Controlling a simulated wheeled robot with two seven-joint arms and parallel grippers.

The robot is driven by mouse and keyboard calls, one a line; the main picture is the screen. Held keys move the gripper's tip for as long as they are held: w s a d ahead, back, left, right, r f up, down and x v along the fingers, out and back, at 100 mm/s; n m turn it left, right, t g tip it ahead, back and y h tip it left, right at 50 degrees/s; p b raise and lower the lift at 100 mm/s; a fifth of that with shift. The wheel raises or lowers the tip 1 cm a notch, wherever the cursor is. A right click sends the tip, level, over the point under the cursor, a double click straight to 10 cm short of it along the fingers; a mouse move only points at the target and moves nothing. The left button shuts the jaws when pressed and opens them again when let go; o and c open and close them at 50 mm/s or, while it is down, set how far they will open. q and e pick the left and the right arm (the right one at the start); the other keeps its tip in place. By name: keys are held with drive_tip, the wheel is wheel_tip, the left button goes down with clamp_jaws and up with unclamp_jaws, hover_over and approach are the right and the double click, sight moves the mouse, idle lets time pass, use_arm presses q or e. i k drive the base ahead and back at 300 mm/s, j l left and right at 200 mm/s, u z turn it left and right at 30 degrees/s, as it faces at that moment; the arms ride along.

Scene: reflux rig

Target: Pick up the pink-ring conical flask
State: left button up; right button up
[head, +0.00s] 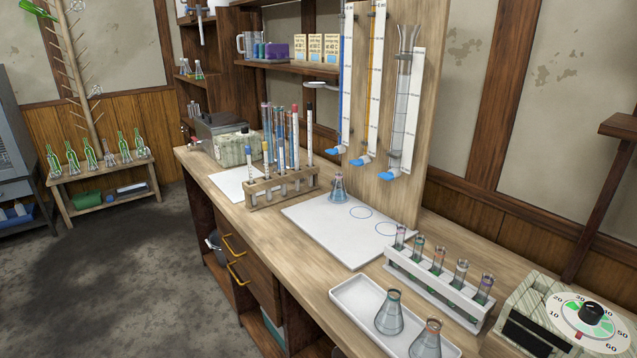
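Two clear conical flasks stand upright in a white tray at the bench's front edge. The nearer flask (426,343) has a reddish ring at its neck that looks closest to pink; its base is near the picture's bottom edge. A third conical flask (338,190) with a bluish tint stands on the white board under the burettes. Neither of my grippers is in view.
The white tray (350,290) lies beside a white rack (430,281) of test tubes. A dial timer (590,314) stands at right. A wooden rack (280,188) with tall tubes stands farther back. The white board (325,235) has free room at its front.

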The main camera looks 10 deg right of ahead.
sight(337, 194)
drive_tip(key=i+j, duration=0.7)
drive_tip(key=i+j+u, duration=0.1)
drive_tip(key=i+j, duration=0.55)
drive_tip(key=i, duration=0.25)
